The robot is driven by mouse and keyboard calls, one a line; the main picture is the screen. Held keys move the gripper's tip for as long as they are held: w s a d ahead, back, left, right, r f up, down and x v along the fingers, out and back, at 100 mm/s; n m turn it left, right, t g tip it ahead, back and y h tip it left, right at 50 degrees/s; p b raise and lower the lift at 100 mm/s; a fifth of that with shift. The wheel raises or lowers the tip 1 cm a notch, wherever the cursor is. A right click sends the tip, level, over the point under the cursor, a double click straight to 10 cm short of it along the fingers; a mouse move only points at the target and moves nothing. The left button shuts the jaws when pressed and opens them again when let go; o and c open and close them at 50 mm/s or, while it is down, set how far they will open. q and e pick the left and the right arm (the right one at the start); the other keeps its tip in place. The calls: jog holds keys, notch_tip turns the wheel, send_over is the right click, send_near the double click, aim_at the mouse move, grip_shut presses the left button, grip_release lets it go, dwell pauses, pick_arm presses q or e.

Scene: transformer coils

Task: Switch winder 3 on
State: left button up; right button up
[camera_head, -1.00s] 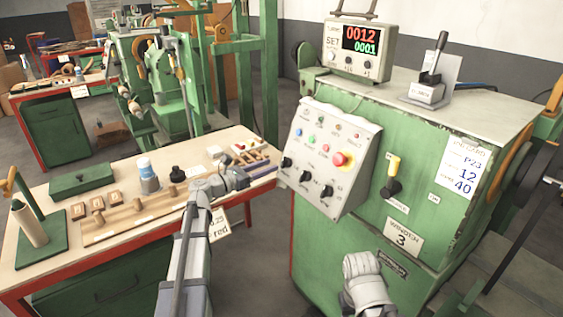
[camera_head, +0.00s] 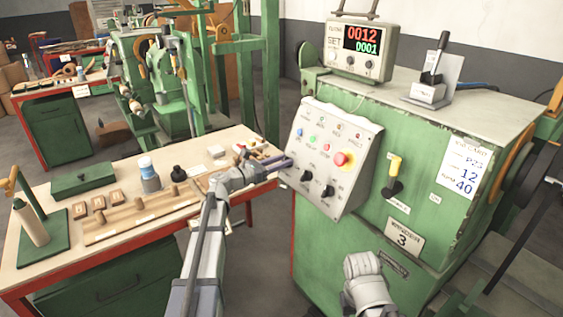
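Winder 3 is the green machine (camera_head: 355,240) with a number 3 plate (camera_head: 403,239). Contact and finger opening are too small to tell.
A lit counter box (camera_head: 360,48) reading 0012 and 0001 and a black lever (camera_head: 433,72) stand on the winder's top. A bench (camera_head: 140,235) at left holds bottles, a green box (camera_head: 82,179) and wooden parts. Another green machine (camera_head: 150,85) stands behind.

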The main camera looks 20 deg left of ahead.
pick_arm(q)
grip_shut()
jog(key=shift+m, duration=0.5)
jog(key=m, duration=0.2)
jog(key=m+g+h, duration=0.1)
jog(key=m, duration=0.1)
jog(key=shift+g+h+p, duration=0.3)
jog(key=m+g, duration=0.1)
jog(key=m, duration=0.1)
jog(key=m+g+h+p, duration=0.1)
jog(key=m, duration=0.2)
jog(key=shift+r+m+p, duration=0.1)
jog(key=shift+m+p, duration=0.2)
jog(key=m+g+p, duration=0.2)
jog(key=m, duration=0.3)
jog(key=shift+s+d, duration=0.1)
jog(key=m+p, duration=0.1)
jog(key=m+g+y+p, duration=0.1)
jog(key=m, duration=0.1)
jog(key=m+p, duration=0.1)
jog(key=m, duration=0.1)
jog(key=shift+s+f+g, duration=0.1)
jog(key=shift+f+g, duration=0.2)
jog(key=shift+g, duration=0.1)
jog(key=shift+m+y, duration=0.3)
